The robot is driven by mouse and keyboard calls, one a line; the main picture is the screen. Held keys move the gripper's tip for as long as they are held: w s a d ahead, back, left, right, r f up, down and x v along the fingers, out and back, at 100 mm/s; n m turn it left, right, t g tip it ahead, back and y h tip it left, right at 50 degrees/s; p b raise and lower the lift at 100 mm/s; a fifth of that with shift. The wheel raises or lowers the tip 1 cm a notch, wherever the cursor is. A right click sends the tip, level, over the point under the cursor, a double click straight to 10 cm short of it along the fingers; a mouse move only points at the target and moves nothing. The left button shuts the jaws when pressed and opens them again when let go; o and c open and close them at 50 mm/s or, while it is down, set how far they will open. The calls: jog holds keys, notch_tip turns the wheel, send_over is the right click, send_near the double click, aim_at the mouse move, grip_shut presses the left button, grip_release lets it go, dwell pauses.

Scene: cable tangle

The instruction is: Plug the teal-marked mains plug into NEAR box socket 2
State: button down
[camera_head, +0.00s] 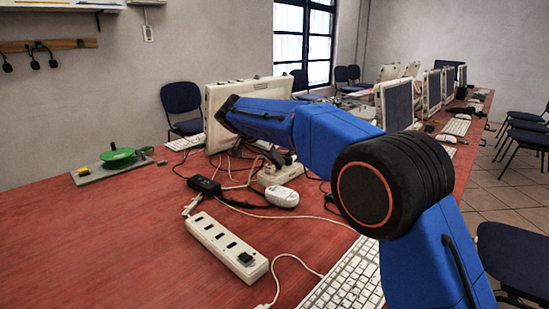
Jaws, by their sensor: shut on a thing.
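A white socket box (212,229) lies on the red table in the lower middle, with a row of several dark openings along its top. A dark, greenish block (246,259) sits at its near end; I cannot tell whether it is a plug or a switch. I cannot make out a teal-marked plug. My blue arm reaches in from the lower right and bends left across the middle, above the table. I cannot make out my gripper; its fingers and anything in them are hidden beyond the forearm.
A black adapter (204,186), a white mouse (281,196) and tangled cables lie behind the box. A keyboard (345,281) is to its right. A monitor (225,126) stands behind my forearm. A green reel (117,157) is at the far left.

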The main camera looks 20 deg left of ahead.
jog(key=shift+f, duration=0.6)
jog(key=c, duration=1.3)
grip_release()
jog(key=shift+c, duration=0.2)
jog(key=v, duration=1.7)
jog(key=shift+a, duration=0.15)
